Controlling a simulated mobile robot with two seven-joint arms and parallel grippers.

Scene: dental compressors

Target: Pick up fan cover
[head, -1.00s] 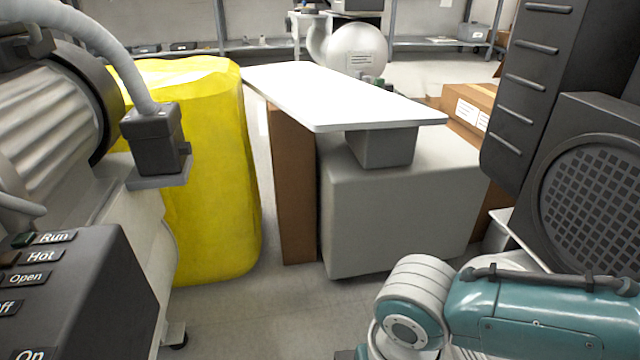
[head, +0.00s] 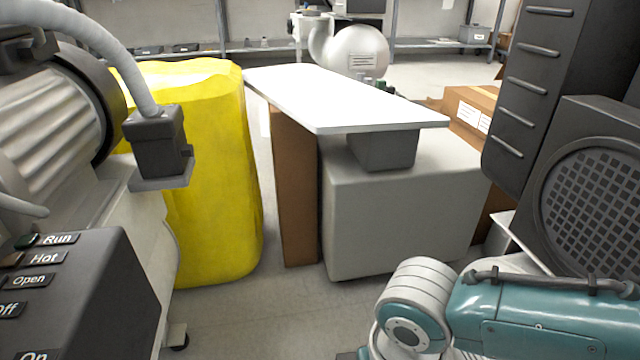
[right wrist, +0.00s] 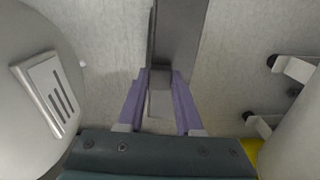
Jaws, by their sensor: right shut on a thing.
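In the right wrist view, my right gripper (right wrist: 158,102) has two purple fingers closed on a long, dark grey piece (right wrist: 178,38). The piece runs from between the fingers to the top edge of the picture. Its far end is cut off, and I cannot tell for sure whether it is the fan cover. In the head view my teal and white right arm is at the lower right, but its gripper is out of frame. A round dark grille (head: 598,205) is on the black unit at the right. My left gripper is not in view.
A machine with a ribbed motor (head: 50,115) and button panel (head: 85,285) stands at left, beside a yellow wrapped block (head: 215,190). A white board (head: 340,97) rests over a grey box (head: 400,220). Bare floor (head: 280,320) lies in front.

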